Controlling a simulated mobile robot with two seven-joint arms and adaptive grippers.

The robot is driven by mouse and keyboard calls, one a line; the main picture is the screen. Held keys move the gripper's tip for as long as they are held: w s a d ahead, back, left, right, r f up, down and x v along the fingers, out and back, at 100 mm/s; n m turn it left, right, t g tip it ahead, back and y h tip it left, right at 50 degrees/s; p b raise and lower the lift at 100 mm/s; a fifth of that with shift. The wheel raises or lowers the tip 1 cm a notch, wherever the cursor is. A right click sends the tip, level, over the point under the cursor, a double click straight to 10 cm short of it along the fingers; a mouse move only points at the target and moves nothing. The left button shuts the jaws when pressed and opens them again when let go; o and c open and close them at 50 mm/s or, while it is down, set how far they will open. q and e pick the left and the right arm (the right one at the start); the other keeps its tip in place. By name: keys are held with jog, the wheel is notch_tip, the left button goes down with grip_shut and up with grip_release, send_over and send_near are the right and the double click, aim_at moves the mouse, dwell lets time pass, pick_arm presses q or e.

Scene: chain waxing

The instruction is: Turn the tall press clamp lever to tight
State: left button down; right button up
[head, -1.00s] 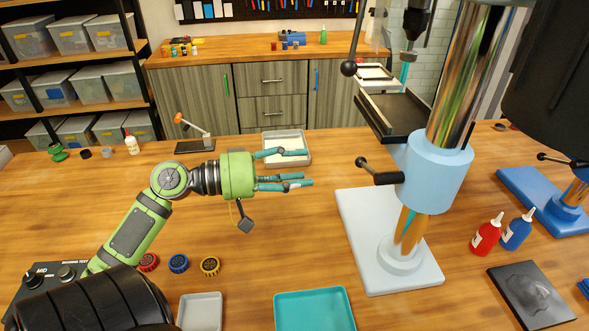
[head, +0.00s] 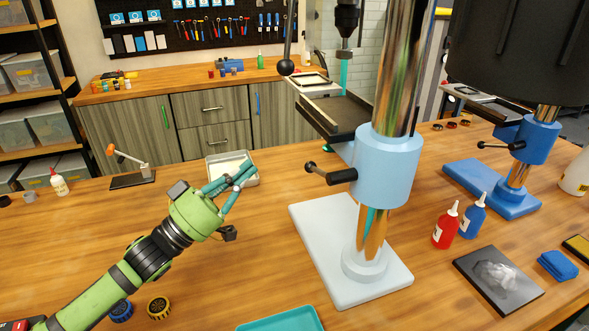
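The tall press has a light blue collar (head: 388,165) around a shiny column. Its black clamp lever (head: 332,176) sticks out to the left from the collar, with a dark knob at its end. My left gripper (head: 251,173), green with teal fingers, is left of the lever, apart from it and above the table. Its fingers lie close together from this angle; I cannot tell whether they are open or shut. It holds nothing that I can see. My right gripper is not in view.
The press's white base plate (head: 320,235) stands on the wooden table. A long handle with a black ball (head: 286,67) hangs above left of the collar. A grey tray (head: 220,160) lies behind my gripper. A red bottle (head: 445,228) and smaller blue press (head: 537,140) stand right.

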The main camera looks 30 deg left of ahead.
aim_at(320, 173)
pick_arm(q)
jog(key=shift+m+g+h, duration=0.4)
jog(key=shift+m+h, duration=0.2)
jog(key=shift+h, duration=0.1)
jog(key=w+d+p, duration=0.1)
jog(key=w+d, duration=0.1)
jog(key=w+d+r+p, duration=0.1)
jog(key=w+d+p, duration=0.1)
jog(key=w+d+r+p, duration=0.1)
jog(key=w+d+p, duration=0.1)
jog(key=w, duration=0.1)
jog(key=shift+d, duration=0.35)
jog(key=shift+s+d+f, duration=0.2)
jog(key=shift+d+f, duration=0.05)
jog(key=shift+f, duration=0.35)
